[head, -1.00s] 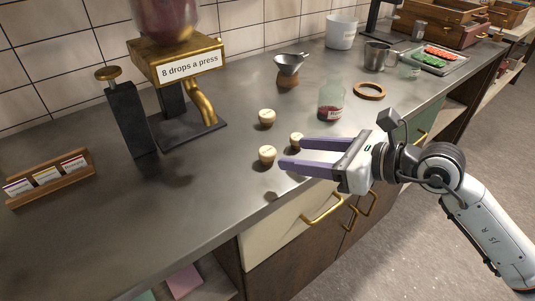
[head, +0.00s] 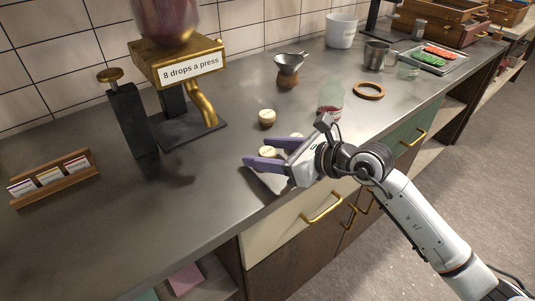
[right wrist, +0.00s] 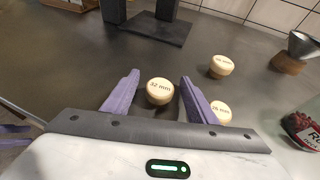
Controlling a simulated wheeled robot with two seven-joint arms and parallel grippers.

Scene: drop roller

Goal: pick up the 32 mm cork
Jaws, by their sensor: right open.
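The 32 mm cork (right wrist: 159,91) is a pale round stopper with its size printed on top, standing on the counter. In the head view, the cork (head: 267,151) shows partly between the purple fingers of my right gripper (head: 257,152). In the right wrist view, my right gripper (right wrist: 160,78) is open, with one finger on each side of the cork and a visible gap on both sides. Purple bars at the left edge of the right wrist view may be my left gripper; its jaws cannot be made out.
A second cork (right wrist: 221,111) stands just outside the right-hand finger in the wrist view. A third cork (head: 267,117) stands farther back.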

